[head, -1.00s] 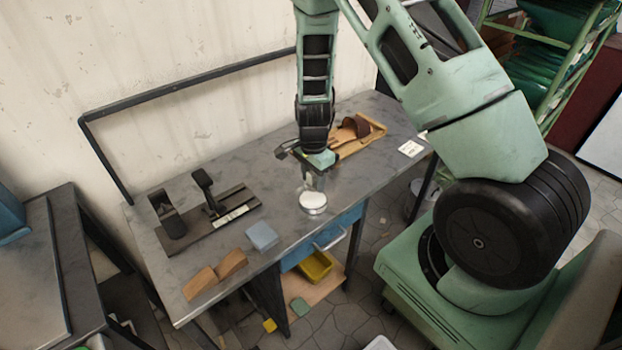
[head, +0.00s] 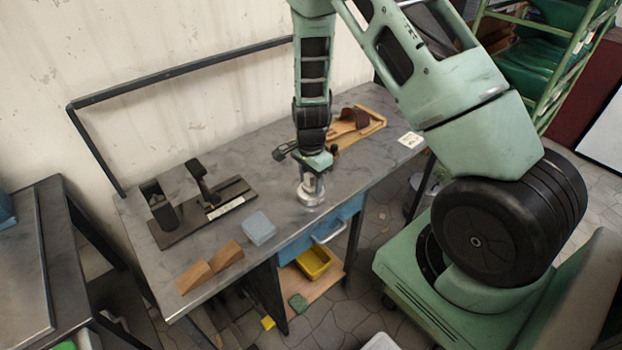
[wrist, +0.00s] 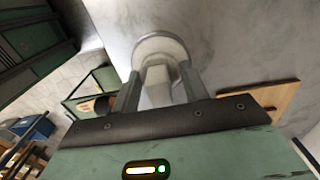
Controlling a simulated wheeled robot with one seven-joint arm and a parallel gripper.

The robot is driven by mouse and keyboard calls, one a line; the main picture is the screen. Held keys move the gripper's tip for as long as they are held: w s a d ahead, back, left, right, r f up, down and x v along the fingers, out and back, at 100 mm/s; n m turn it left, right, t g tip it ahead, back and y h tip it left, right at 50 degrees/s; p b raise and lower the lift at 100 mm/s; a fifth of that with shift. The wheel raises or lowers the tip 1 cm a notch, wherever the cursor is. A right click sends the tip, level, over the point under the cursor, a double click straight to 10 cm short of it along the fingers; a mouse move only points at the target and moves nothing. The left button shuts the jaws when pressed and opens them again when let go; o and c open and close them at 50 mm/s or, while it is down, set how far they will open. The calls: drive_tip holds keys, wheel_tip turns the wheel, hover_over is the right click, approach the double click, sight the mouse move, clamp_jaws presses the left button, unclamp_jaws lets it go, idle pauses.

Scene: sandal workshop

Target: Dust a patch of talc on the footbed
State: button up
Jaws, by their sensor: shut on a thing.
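My gripper (head: 312,178) points down over the front part of the grey workbench. In the wrist view its two fingers (wrist: 160,90) are shut on a pale grey applicator with a blocky grip (wrist: 156,85). I cannot tell whether the applicator touches the talc. A sandal with a brown strap (head: 354,118) lies on a wooden board (head: 376,123) toward the back right; part of its footbed is hidden.
A dark metal fixture (head: 205,212) stands on the left of the bench (head: 272,192). A blue-grey block (head: 260,228) and wooden wedges (head: 210,268) lie near the front edge. A white card (head: 411,139) lies at the right. A yellow bin (head: 314,263) sits below.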

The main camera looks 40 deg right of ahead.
sight(308, 177)
drive_tip(key=shift+f, duration=0.6)
idle(1.4)
drive_tip(key=shift+r, duration=0.1)
wheel_tip(308, 177, up, 7)
drive_tip(key=p, duration=0.5)
drive_tip(key=shift+p, duration=0.3)
idle(0.7)
drive_tip(key=n, duration=0.1)
drive_tip(key=a+n, duration=0.1)
drive_tip(key=n, duration=0.1)
drive_tip(key=shift+s+a, duration=0.15)
drive_tip(key=shift+s, duration=0.1)
drive_tip(key=a+n, duration=0.1)
drive_tip(key=n, duration=0.4)
drive_tip(key=s+a+n, duration=0.1)
drive_tip(key=a+n, duration=0.1)
drive_tip(key=n, duration=0.2)
drive_tip(key=s+a+n, duration=0.1)
drive_tip(key=a+n, duration=0.1)
drive_tip(key=n, duration=0.3)
drive_tip(key=shift+s+n, duration=0.2)
drive_tip(key=shift+n, duration=0.1)
drive_tip(key=shift+d, duration=0.1)
